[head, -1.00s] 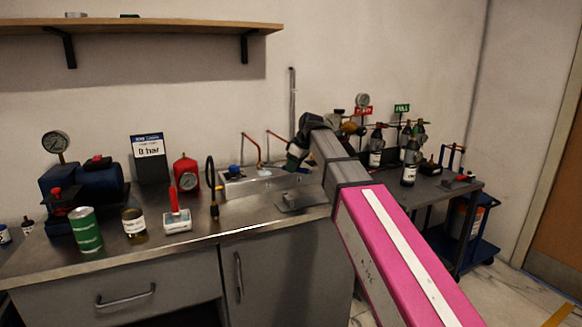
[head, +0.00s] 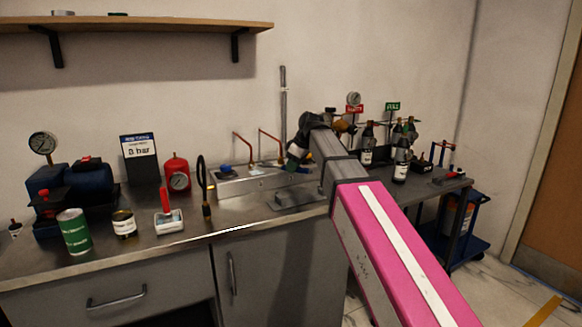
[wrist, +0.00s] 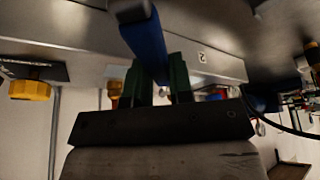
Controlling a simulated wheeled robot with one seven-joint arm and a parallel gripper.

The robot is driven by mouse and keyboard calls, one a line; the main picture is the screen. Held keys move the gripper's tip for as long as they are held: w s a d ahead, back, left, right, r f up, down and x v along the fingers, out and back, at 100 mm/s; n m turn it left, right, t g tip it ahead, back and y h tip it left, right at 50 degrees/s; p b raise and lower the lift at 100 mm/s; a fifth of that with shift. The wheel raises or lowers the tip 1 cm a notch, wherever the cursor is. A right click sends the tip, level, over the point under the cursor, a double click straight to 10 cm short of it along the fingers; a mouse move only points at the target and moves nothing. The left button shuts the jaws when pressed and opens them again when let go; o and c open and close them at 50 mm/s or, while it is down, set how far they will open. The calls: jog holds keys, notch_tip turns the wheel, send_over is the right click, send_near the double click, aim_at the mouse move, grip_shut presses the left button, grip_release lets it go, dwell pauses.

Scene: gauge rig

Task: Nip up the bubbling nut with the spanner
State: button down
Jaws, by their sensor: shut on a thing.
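In the wrist view my gripper (wrist: 161,82) has its two dark green fingers shut on the blue handle of the spanner (wrist: 146,42). The spanner runs up the picture to a dark end at the top edge. It lies in front of a grey metal block (wrist: 215,62) marked with what looks like a 2. In the head view my gripper (head: 297,153) is beside the right end of the metal manifold (head: 255,183), partly hidden by my arm. Two copper pipes (head: 243,147) rise from the manifold. I cannot make out a bubbling nut in either view.
A black hose (head: 203,180), red gauge canister (head: 177,178), brush (head: 168,220), tins and a blue pump (head: 87,180) stand left on the steel bench. A yellow knob (wrist: 30,90) shows in the wrist view.

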jog(key=shift+r, duration=2.3)
jog(key=s+d+f+m+t+h, duration=0.1)
jog(key=s+d+m+h, duration=0.1)
jog(key=d+m, duration=0.7)
jog(key=s+d+f+m+t+h, duration=0.1)
jog(key=d+m, duration=0.7)
jog(key=d, duration=1.1)
jog(key=s+t+h, duration=0.1)
jog(key=s+h, duration=0.1)
jog(key=shift+f+m+h, duration=0.15)
jog(key=shift+m+h, duration=0.25)
jog(key=shift+a, duration=0.2)
